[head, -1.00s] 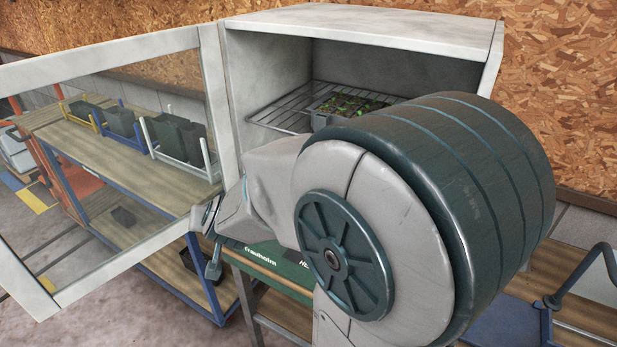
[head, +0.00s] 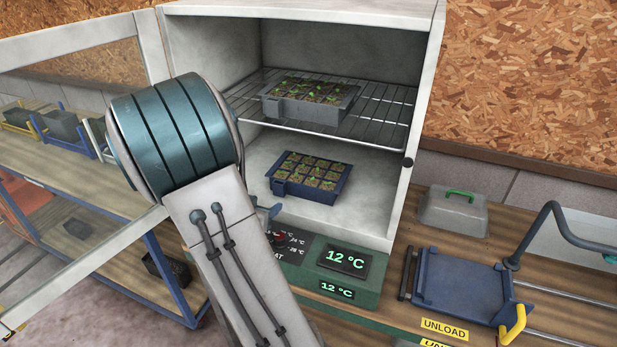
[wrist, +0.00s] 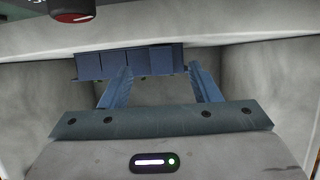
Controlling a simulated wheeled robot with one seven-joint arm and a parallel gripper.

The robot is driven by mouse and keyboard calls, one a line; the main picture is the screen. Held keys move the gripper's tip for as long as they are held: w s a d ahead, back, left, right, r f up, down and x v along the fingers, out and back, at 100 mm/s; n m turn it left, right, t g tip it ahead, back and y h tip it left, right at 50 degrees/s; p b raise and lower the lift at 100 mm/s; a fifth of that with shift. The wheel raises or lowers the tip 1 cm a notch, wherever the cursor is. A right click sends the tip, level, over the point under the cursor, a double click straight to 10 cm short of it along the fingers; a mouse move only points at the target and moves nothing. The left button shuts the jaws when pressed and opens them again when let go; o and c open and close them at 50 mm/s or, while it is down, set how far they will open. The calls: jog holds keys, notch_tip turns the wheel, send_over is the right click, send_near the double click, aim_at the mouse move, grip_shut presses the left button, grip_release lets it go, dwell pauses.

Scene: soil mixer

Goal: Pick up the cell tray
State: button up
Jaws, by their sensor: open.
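A blue cell tray (head: 310,190) with green seedlings sits on the floor of the open cabinet in the head view. A grey cell tray (head: 305,108), also with seedlings, sits above it on the wire rack. In the wrist view my gripper (wrist: 160,68) is open and empty, its two blue fingers apart. The blue tray's side (wrist: 130,63) shows just beyond the fingertips, reaching further left than the left finger. I cannot tell whether a finger touches it. In the head view my arm hides most of the gripper, at the cabinet's lower front left.
The cabinet door (head: 80,160) stands open to the left. The wire rack (head: 375,115) crosses above the blue tray. A control panel (head: 340,265) reading 12 °C is below the opening. A blue platform (head: 460,285) and a grey lid (head: 453,210) are on the right bench.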

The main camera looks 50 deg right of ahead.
aim_at(278, 193)
jog(key=x, duration=0.5)
jog(key=p+x, duration=0.1)
jog(key=x, duration=0.1)
jog(key=shift+w+d+r, duration=0.15)
jog(key=shift+d+r, duration=0.1)
grip_shut()
